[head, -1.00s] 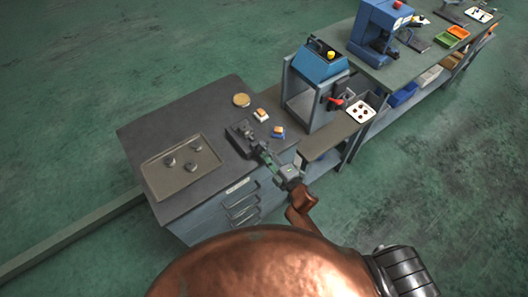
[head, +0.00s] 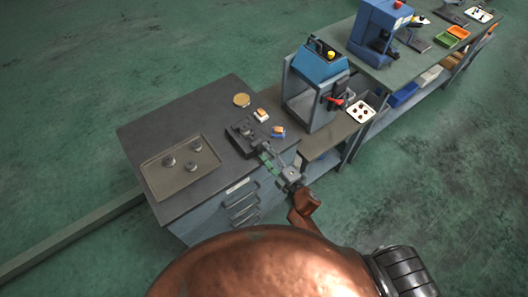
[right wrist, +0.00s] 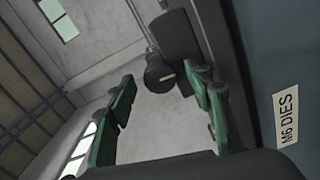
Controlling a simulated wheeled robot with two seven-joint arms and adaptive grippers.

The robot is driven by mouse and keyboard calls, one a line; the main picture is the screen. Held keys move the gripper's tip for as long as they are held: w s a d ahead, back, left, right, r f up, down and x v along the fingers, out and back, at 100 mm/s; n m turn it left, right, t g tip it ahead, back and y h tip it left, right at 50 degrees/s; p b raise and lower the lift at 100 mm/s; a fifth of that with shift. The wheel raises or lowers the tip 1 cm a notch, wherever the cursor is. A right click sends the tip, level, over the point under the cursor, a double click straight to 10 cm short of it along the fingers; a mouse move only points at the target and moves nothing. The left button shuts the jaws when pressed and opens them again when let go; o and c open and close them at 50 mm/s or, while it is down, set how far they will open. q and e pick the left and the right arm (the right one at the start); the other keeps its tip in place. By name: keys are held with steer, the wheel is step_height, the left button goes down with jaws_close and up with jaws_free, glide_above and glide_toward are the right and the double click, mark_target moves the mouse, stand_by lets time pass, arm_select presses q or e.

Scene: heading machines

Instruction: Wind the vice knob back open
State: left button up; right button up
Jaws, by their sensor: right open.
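The small dark vice (head: 243,137) stands at the right front edge of the grey cabinet top (head: 190,125). In the right wrist view the vice knob (right wrist: 160,74) is a dark round end with a pale mark, in front of the dark vice body (right wrist: 180,42). My right gripper (head: 268,160) is at the front of the vice. It is open, and its green fingers also show in the right wrist view (right wrist: 158,88), one on each side of the knob's line, with gaps to it. The knob is too small to make out in the head view. My left gripper is out of view.
A shallow tray (head: 160,181) with several metal parts lies on the cabinet's left. A round brass-coloured disc (head: 241,100) and two small orange-topped blocks (head: 278,131) lie near the vice. A blue-topped machine (head: 318,65) stands to the right. The cabinet front carries an "M6 DIES" label (right wrist: 286,117).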

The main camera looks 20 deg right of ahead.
steer(key=v, duration=1)
steer(key=shift+s, duration=0.35)
steer(key=shift+d, duration=0.15)
